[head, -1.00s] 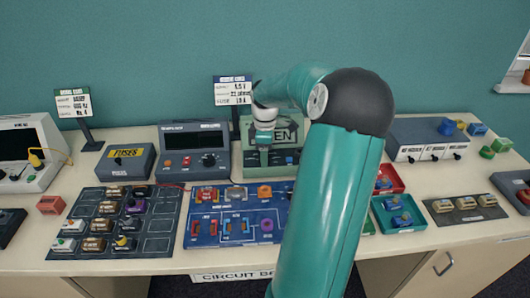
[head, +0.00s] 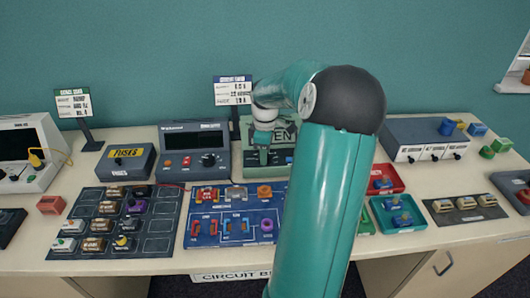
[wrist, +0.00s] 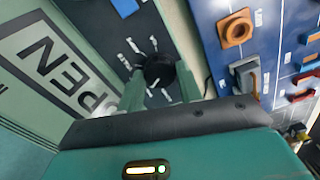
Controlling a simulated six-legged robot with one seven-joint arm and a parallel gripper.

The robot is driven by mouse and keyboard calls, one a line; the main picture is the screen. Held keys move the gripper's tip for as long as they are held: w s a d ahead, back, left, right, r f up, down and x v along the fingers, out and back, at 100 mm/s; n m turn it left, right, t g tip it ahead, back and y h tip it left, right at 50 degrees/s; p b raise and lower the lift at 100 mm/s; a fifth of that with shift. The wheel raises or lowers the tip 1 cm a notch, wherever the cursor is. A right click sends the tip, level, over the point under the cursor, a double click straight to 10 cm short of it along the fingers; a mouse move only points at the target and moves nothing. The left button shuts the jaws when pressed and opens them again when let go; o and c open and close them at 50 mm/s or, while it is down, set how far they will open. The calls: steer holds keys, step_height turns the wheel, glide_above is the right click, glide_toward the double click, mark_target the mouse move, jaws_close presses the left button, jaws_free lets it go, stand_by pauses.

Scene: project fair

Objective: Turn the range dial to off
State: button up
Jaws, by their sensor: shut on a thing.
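The range dial (wrist: 159,69) is a black round knob with white marks around it, on the dark lower panel (wrist: 99,24) of a green box (head: 288,122) whose face reads "OPEN". In the wrist view, one finger of my gripper (wrist: 160,86) is on each side of the dial, and the jaws are shut on it. In the head view, my gripper (head: 263,152) is at the left part of the green box's front and hides the dial. I cannot read which mark the dial points to.
A dark grey unit (head: 194,134) with a black knob stands left of the green box. A blue circuit board (head: 215,239) with coloured parts lies in front and also shows in the wrist view (wrist: 222,47). Red (head: 399,178) and teal (head: 378,219) trays lie to the right.

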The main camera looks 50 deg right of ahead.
steer(key=shift+w+m, duration=0.1)
steer(key=shift+m, duration=2.8)
steer(key=o, duration=1)
steer(key=shift+r, duration=0.15)
step_height(320, 180, up, 14)
steer(key=shift+f, duration=0.2)
